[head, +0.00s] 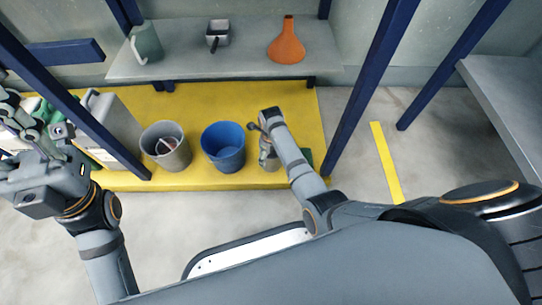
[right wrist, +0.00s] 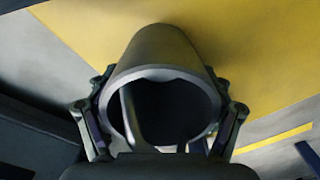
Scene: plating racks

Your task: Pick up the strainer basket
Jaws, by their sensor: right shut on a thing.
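A grey round tapered vessel (right wrist: 165,50) with a dark open mouth and a bar inside fills the middle of the right wrist view. I see no mesh on it, so I cannot tell surely whether it is the strainer basket. My right gripper (right wrist: 160,128) is shut on it, with one finger on either side near its rim. In the head view my right gripper (head: 266,142) is low over the yellow platform, right of the blue bucket, and the arm hides most of the vessel. My left gripper (head: 38,128) is at the far left, fingers apart and empty.
On the yellow platform (head: 215,180) stand a blue bucket (head: 223,147), a grey bucket (head: 166,146) with something inside and pale canisters (head: 112,115). A blue post (head: 372,75) stands right.

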